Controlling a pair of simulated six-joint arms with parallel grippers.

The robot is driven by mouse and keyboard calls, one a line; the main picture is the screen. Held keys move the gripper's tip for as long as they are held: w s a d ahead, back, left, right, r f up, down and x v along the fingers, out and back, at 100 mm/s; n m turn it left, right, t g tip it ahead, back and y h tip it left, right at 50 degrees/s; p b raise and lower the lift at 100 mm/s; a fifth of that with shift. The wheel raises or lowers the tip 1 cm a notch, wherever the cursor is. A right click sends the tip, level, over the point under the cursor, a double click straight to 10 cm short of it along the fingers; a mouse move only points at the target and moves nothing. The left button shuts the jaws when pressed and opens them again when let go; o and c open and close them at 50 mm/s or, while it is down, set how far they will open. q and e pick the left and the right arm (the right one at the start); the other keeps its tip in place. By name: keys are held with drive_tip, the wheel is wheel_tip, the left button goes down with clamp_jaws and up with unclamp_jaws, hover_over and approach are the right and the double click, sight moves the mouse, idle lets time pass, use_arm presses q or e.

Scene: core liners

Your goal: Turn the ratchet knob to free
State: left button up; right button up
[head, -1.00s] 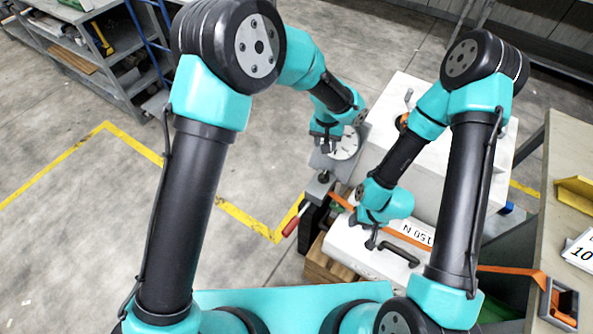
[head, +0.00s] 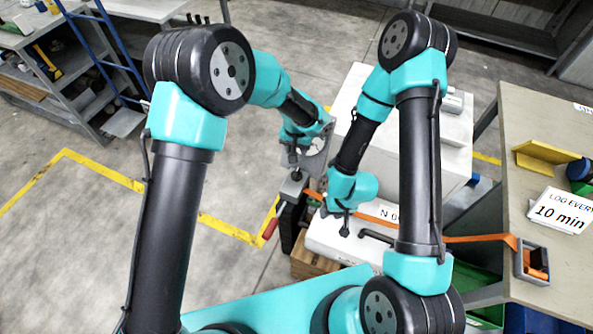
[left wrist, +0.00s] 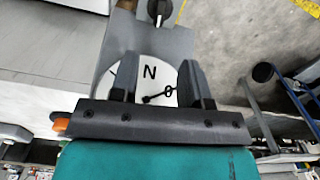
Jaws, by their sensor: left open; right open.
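The black knob (head: 296,174) sits on a grey plate in the head view, just below my left gripper (head: 292,154). In the left wrist view the knob (left wrist: 158,9) is at the top edge, beyond the fingertips, with a pale mark on it. A white dial (left wrist: 150,78) marked N and 0 lies behind the two spread fingers of my left gripper (left wrist: 155,78), its needle near the 0.
A large white block (head: 400,135) stands right of the dial. An orange strap (head: 480,238) runs to a small box (head: 534,264) on the right bench. A red handle (head: 270,228) sticks out left of the plate. Open floor lies to the left.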

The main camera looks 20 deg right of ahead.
sight(297, 172)
use_arm(q)
wheel_tip(297, 172, down, 13)
drive_tip(key=shift+r, duration=0.1)
idle(0.3)
clamp_jaws()
idle(0.4)
